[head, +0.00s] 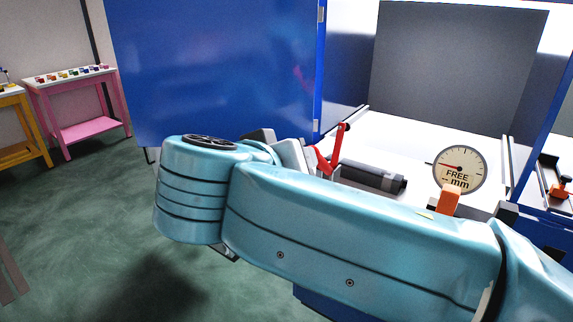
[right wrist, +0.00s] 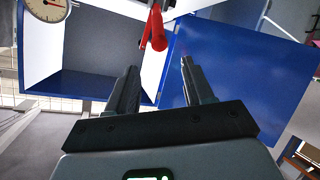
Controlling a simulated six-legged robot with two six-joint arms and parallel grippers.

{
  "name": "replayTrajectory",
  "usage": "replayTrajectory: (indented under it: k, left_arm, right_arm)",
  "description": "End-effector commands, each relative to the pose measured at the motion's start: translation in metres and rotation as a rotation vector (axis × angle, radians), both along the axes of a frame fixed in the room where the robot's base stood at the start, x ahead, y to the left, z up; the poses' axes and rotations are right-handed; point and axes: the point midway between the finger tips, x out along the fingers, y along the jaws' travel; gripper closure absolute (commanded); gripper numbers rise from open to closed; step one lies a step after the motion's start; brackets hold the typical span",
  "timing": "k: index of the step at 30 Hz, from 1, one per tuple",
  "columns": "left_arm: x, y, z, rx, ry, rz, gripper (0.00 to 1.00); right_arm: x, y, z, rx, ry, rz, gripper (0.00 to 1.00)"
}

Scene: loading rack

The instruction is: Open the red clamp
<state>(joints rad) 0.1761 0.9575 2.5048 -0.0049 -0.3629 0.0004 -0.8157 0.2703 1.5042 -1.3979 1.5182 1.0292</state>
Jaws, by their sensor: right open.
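The red clamp (head: 341,138) stands at the left end of a dark cylinder (head: 372,176) inside the blue cabinet. Its red handle is raised; its lower part is partly hidden behind my arm. In the right wrist view, the clamp's red handle (right wrist: 158,32) is just beyond my right gripper (right wrist: 159,64), in line with the gap between the fingers. The fingers are apart, with nothing between them. In the head view my right arm crosses the front and its fingertips cannot be made out. My left gripper is not in view.
A round gauge reading FREE mm (head: 458,169) stands right of the cylinder, above an orange block (head: 449,203). A blue door panel (head: 215,70) stands left of the clamp. A pink table (head: 80,100) with small coloured items is far left.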

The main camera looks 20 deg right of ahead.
Motion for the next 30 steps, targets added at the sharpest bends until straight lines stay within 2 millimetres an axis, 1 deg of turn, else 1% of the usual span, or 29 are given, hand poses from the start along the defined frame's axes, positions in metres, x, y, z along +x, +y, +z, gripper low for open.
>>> replayTrajectory:
  k: [16,18,20,22,23,24,26,27,29,30]
  left_arm:
    - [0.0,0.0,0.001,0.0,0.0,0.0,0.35]
    - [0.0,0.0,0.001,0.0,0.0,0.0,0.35]
    - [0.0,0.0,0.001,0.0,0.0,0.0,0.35]
    - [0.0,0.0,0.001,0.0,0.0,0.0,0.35]
    - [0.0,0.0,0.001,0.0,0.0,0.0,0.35]
    - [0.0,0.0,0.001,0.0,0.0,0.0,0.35]
    - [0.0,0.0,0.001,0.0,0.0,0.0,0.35]
    - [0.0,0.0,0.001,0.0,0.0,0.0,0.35]
    - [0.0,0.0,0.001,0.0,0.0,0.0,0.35]
    - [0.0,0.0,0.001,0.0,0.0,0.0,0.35]
  right_arm:
    - [0.003,-0.003,0.002,0.0,-0.001,0.001,0.48]
    - [0.005,-0.002,-0.002,-0.003,0.01,0.008,0.48]
    - [0.01,0.001,-0.015,-0.011,0.046,0.029,0.48]
    - [0.022,0.007,-0.046,-0.023,0.126,0.078,0.48]
    - [0.027,0.01,-0.065,-0.029,0.174,0.107,0.48]
    - [0.034,0.015,-0.093,-0.03,0.246,0.151,0.48]
    - [0.041,0.022,-0.143,-0.019,0.365,0.222,0.48]
    - [0.043,0.025,-0.177,-0.004,0.446,0.27,0.48]
    - [0.04,0.03,-0.229,0.034,0.562,0.337,0.48]
    - [0.036,0.032,-0.263,0.068,0.636,0.379,0.48]
